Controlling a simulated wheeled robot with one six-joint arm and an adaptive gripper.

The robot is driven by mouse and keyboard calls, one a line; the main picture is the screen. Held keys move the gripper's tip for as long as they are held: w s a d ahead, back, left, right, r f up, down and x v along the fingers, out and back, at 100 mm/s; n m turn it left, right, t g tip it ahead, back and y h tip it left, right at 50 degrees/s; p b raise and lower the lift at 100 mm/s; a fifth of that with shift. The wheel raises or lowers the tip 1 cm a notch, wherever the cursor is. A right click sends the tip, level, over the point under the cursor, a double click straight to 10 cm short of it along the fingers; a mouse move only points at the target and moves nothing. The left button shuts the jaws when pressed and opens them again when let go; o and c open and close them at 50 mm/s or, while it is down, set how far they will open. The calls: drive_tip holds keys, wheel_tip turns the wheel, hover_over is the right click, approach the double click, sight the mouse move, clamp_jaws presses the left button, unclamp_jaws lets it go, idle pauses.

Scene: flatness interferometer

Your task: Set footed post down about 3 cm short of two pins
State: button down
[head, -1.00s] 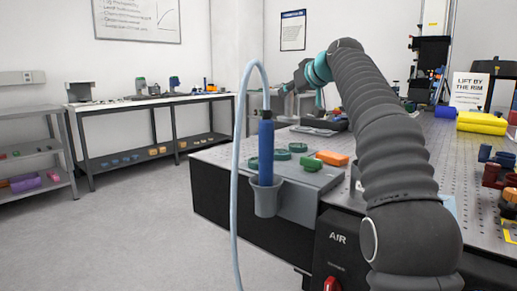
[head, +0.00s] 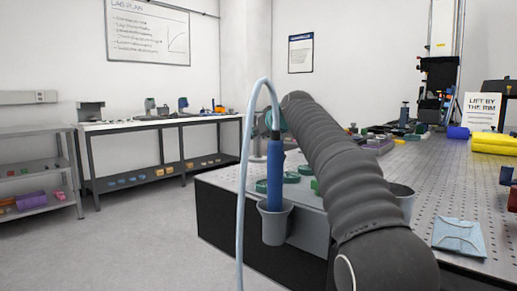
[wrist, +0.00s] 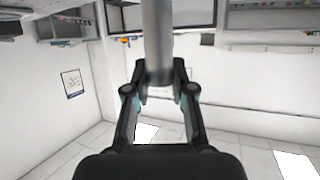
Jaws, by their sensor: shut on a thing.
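In the wrist view my gripper (wrist: 160,88) is shut on a smooth grey cylindrical post (wrist: 157,40). The post runs out of the top of the picture, so its foot does not show there. The wrist view looks across walls and floor, with shelving along the top. In the head view my dark ribbed arm reaches away over the left part of the perforated bench top (head: 425,185). It hides my gripper and the post there. I cannot make out the two pins in either view.
A blue-handled tool (head: 275,180) on a pale hose stands in a grey cup (head: 273,224) at the bench's near side. A pale blue packet (head: 458,236) lies on the bench. The bench's middle right is mostly clear.

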sight(260, 145)
drive_tip(key=shift+f+b, duration=0.65)
drive_tip(key=shift+f, duration=1.25)
drive_tip(key=shift+f, duration=0.15)
drive_tip(key=c, duration=1)
unclamp_jaws()
drive_tip(key=shift+r, duration=0.2)
